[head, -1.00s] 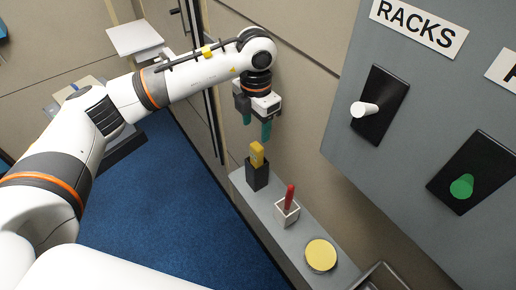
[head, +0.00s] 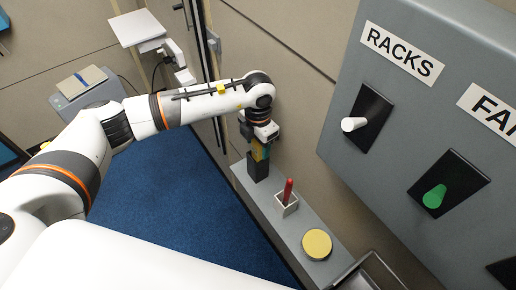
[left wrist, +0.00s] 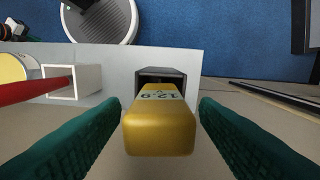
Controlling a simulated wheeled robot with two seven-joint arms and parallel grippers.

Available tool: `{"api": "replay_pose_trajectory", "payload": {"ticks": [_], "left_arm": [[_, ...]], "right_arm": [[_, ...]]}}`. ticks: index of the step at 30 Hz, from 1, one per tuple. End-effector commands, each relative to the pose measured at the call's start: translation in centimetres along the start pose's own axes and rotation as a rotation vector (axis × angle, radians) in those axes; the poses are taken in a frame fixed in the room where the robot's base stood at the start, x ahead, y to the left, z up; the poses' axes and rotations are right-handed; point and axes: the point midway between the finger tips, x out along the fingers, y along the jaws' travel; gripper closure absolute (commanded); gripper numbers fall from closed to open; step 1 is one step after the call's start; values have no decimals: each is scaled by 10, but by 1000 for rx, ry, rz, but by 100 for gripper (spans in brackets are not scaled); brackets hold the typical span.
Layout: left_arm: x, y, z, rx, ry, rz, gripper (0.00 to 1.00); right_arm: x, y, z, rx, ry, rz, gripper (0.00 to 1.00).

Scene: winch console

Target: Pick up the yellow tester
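The yellow tester (left wrist: 160,125) stands upright in a black holder (left wrist: 150,75) and has a "12.9 V" label. In the head view the tester (head: 262,150) is mostly covered by my left gripper, and the black holder (head: 257,168) sits at the far end of the grey ledge. My left gripper (left wrist: 160,140) is open, with one teal finger on each side of the tester and a gap visible on both sides. It also shows in the head view (head: 259,148), pointing down over the holder. My right gripper is not in view.
On the grey ledge (head: 268,204) stand a white cup (head: 287,207) with a red stick (head: 288,190) and a round yellow disc (head: 317,245). A grey panel with a white lever (head: 354,124) and a green lever (head: 434,196) rises at right. Blue carpet lies left.

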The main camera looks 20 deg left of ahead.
Motion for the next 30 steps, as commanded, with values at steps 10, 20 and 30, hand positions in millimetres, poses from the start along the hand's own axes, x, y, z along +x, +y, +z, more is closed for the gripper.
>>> {"api": "replay_pose_trajectory", "payload": {"ticks": [10, 20, 30], "left_arm": [[-1, 0, 0, 0, 1, 0, 94], [-8, 0, -1, 0, 3, 1, 94], [-71, -1, -2, 1, 9, -3, 94]], "right_arm": [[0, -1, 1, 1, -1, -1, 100], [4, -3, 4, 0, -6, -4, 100], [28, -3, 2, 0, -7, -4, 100]]}}
